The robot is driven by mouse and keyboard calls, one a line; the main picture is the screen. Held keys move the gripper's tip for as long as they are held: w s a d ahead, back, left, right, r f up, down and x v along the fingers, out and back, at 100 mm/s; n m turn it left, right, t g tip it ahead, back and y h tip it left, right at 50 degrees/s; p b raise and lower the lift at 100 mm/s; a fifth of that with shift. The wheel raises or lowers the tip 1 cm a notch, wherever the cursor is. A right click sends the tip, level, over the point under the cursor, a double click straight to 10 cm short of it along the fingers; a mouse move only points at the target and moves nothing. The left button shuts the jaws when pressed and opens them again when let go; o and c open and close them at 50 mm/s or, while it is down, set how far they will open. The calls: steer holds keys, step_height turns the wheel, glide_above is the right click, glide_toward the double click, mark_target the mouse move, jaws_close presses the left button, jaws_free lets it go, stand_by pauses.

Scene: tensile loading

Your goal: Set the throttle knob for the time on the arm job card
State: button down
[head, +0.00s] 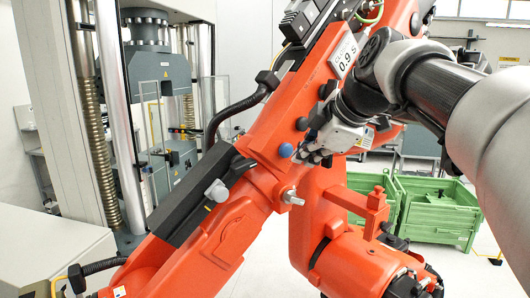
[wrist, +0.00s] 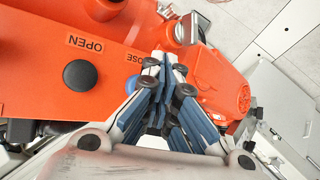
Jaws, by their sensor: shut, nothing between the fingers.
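A round blue knob (head: 285,150) sits on the orange arm's side. My gripper (head: 307,157) is shut and empty, just right of the knob in the head view. In the wrist view my gripper (wrist: 164,66) overlaps the knob's right side; whether they touch cannot be told.
A black round cap (wrist: 80,75) lies left of the knob in the wrist view. A grey knob (head: 216,190) and a metal fitting (head: 292,197) stick out from the orange arm. A testing machine (head: 163,72) stands behind at left, green crates (head: 437,235) at right.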

steer(key=shift+s+d+b, duration=0.35)
steer(key=shift+s+d, duration=0.1)
steer(key=shift+s, duration=0.25)
steer(key=shift+s+d+b, duration=0.3)
steer(key=shift+s+d, duration=0.1)
steer(key=shift+s, duration=0.25)
steer(key=shift+s+d+b, duration=0.35)
steer(key=shift+s+d, duration=0.1)
steer(key=shift+s, duration=0.25)
steer(key=s+f+m+g+h+b, duration=0.1)
steer(key=s+f+m+b, duration=0.4)
steer(key=f, duration=1)
steer(key=s+a+f+m+g+h+b, duration=0.1)
steer(key=s+f+m+b, duration=0.5)
steer(key=s+f, duration=0.6)
steer(key=s+f+m+g+h+b, duration=0.1)
steer(key=s+f+m+b, duration=0.4)
steer(key=f, duration=1.3)
steer(key=s+b, duration=0.1)
steer(key=s, duration=0.3)
steer(key=shift+s+a+f+g, duration=0.25)
steer(key=shift+a+f+g, duration=0.15)
